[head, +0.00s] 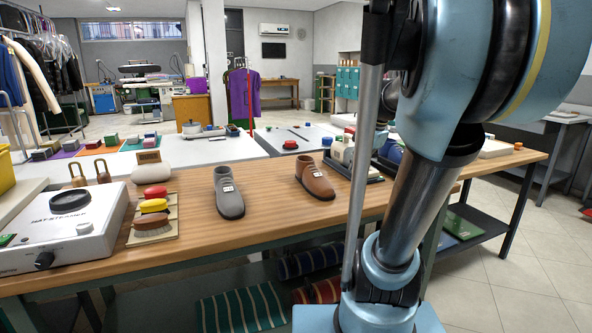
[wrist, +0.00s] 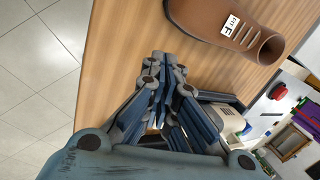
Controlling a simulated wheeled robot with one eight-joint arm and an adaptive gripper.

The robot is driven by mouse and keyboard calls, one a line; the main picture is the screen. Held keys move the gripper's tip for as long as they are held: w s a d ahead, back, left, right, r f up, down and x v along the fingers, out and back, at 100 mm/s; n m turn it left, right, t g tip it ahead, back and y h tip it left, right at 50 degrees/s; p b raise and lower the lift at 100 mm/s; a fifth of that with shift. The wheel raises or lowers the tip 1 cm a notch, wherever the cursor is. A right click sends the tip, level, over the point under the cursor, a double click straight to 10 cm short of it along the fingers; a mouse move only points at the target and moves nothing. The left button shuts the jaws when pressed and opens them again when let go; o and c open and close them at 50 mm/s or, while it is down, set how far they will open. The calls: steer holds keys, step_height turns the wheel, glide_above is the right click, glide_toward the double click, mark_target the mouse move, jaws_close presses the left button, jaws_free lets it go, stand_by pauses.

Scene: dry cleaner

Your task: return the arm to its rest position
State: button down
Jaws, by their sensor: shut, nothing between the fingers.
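My gripper (wrist: 163,75) shows in the wrist view, with its blue-grey fingers drawn together and nothing held between them. It hangs near the edge of the wooden table (wrist: 128,50), and a brown shoe (wrist: 220,18) with a white tag stands close to its fingertips, apart from them. My arm (head: 425,190) rises at the right in the head view, in front of the table.
A grey shoe (head: 229,190) and the brown shoe (head: 315,179) stand on the table. Brushes (head: 153,206) on a board and a white steamer box (head: 62,230) are at left. Open tiled floor (head: 510,240) lies to the right.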

steer(key=s+a+f+n+g+h, duration=0.1)
steer(key=s+f+n+h, duration=0.1)
steer(key=s+f+n, duration=0.9)
steer(key=s+f, duration=0.6)
steer(key=s, duration=0.1)
steer(key=shift+s+n+g, duration=0.3)
steer(key=shift+s, duration=0.1)
